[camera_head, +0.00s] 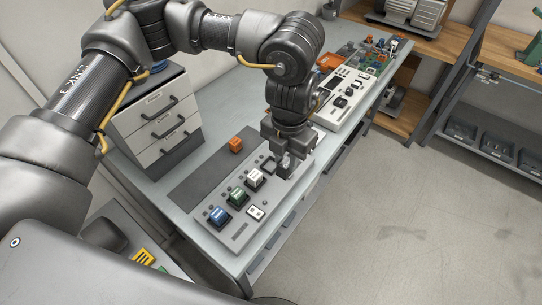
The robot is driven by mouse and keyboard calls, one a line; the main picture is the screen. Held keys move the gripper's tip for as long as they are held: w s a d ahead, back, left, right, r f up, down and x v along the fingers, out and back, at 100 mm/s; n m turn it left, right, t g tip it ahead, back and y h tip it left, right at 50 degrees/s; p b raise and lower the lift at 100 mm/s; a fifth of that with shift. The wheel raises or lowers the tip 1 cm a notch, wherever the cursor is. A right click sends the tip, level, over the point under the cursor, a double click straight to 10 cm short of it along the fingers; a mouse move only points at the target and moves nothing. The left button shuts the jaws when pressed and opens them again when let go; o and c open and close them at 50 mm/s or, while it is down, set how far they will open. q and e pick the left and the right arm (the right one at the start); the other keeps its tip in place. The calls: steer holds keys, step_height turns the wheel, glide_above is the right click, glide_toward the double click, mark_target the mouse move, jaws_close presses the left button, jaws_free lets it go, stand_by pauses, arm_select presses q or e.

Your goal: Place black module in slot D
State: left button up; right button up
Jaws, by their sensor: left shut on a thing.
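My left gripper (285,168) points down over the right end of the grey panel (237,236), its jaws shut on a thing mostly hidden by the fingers. I take it to be the black module, which I see nowhere else on the panel. A blue module (219,215), a green module (238,196) and a white module (255,178) sit in a row on the panel. A dark square slot (267,164) follows the white module, just left of my fingers. I cannot read the slot letters. My right gripper is out of view.
An orange module (236,145) lies on the dark grey strip behind the row. A small white switch plate (256,212) is at the panel's front. A drawer cabinet (157,118) stands at the left, and a white control panel (345,103) lies farther along the bench.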

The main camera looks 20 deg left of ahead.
arm_select(q)
steer(key=w+a+f+p, duration=0.1)
steer(key=w+a+f, duration=0.1)
steer(key=w+f, duration=0.1)
steer(key=w+a+f+p, duration=0.1)
steer(key=w+a+f, duration=0.1)
steer(key=w, duration=0.1)
steer(key=w+a+f+p, duration=0.1)
steer(key=w+a+f, duration=0.1)
steer(key=w+f, duration=0.1)
steer(key=shift+a+f, duration=0.15)
steer(key=shift+f, duration=0.15)
step_height(320, 180, down, 2)
steer(key=shift+f+p, duration=0.1)
steer(key=shift+p, duration=0.4)
steer(key=shift+f, duration=0.4)
steer(key=shift+f, duration=0.1)
